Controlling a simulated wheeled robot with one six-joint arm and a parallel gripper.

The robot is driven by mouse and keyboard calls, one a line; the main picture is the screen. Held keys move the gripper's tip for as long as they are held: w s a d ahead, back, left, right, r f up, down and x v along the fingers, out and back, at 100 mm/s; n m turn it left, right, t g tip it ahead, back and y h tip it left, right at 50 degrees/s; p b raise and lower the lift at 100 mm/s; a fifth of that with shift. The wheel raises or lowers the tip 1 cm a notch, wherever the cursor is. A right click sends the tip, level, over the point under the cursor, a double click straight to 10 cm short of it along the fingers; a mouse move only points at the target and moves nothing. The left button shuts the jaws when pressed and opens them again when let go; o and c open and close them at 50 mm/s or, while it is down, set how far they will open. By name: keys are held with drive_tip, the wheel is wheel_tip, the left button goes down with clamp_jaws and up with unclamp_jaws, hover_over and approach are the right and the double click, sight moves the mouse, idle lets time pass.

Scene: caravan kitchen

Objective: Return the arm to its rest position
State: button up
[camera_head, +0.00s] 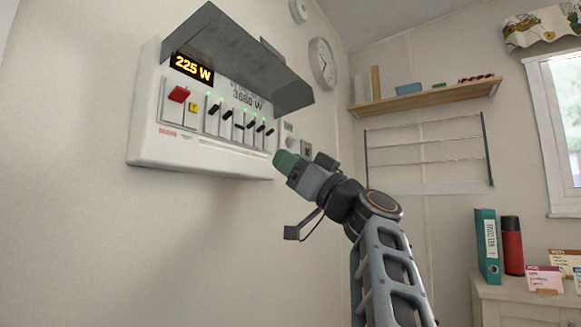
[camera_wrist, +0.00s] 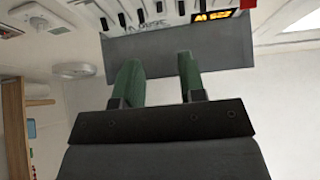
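My gripper (camera_head: 287,163) is raised in front of the lower right corner of the white electrical panel (camera_head: 150,135) on the wall. In the wrist view the two green fingers of my gripper (camera_wrist: 160,75) are apart, with nothing between them. The panel has a raised grey cover (camera_head: 225,55), a lit display (camera_head: 192,68) reading 225 W, a red switch (camera_head: 179,94) and a row of black switches (camera_head: 238,118) with green lights. In the wrist view the panel appears upside down beyond the fingers. Whether the fingers touch the panel cannot be told.
A round clock (camera_head: 322,64) hangs right of the panel. A wooden shelf (camera_head: 425,98) and a wire rack (camera_head: 425,188) are on the far wall. A cabinet (camera_head: 510,300) at lower right bears a teal binder (camera_head: 488,247), a red flask (camera_head: 512,248) and cards. The wall below the panel is bare.

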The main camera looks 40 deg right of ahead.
idle(0.5)
drive_tip(key=w+a+f+m+g+h+p, duration=0.4)
drive_tip(key=w+a+f+g+p, duration=0.5)
drive_tip(key=p, duration=1.3)
drive_tip(key=s+a+f+g+h+p, duration=0.2)
drive_tip(key=s+f+g+p, duration=0.3)
drive_tip(key=s+p, duration=0.3)
drive_tip(key=s+a+f+g+h+p, duration=0.3)
drive_tip(key=s+p, duration=0.5)
drive_tip(key=p, duration=0.3)
drive_tip(key=shift+a+f+g, duration=0.25)
drive_tip(key=shift+f+g, duration=0.6)
drive_tip(key=shift+g, duration=0.35)
